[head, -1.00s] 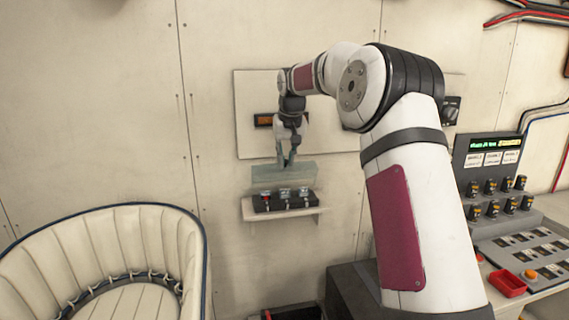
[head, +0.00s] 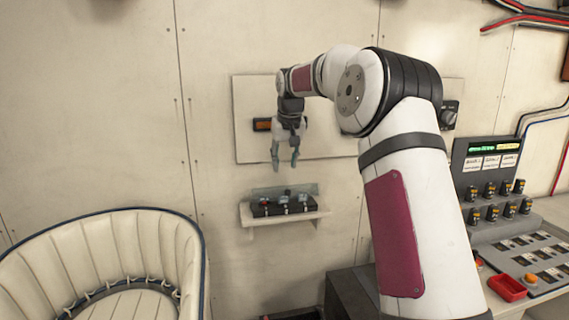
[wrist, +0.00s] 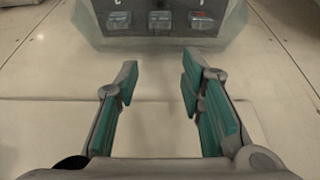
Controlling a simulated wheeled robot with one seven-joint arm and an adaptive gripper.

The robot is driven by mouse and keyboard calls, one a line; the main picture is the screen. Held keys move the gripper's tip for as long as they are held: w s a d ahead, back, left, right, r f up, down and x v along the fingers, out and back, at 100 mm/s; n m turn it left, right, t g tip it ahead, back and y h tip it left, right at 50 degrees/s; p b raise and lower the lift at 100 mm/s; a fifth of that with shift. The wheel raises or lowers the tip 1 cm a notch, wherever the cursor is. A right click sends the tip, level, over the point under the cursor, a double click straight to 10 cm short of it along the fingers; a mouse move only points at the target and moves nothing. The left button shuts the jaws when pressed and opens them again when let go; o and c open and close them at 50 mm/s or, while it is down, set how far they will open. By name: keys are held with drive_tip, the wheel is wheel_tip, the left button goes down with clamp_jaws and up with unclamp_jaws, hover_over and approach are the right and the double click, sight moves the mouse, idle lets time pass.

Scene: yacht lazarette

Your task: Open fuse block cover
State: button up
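The fuse block (head: 270,210) is a dark base on a small wall shelf, with several small fittings on top. Its translucent grey-green cover (head: 300,189) shows as a narrow slanted strip along the block's upper edge; its exact angle is hard to tell. In the wrist view, the cover (wrist: 165,43) shows as a pale see-through panel around the block's fittings at the top. My gripper (head: 285,166) points down above the cover, apart from it. Its teal fingers also show in the wrist view (wrist: 160,85), spread with nothing between them.
The shelf (head: 243,213) is narrow and fixed to the wall. A wall panel (head: 252,90) with an orange display (head: 262,124) is behind my gripper. A padded seat (head: 150,245) stands left, and a control console (head: 488,150) right.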

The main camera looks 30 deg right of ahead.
drive_tip(key=v, duration=1.1)
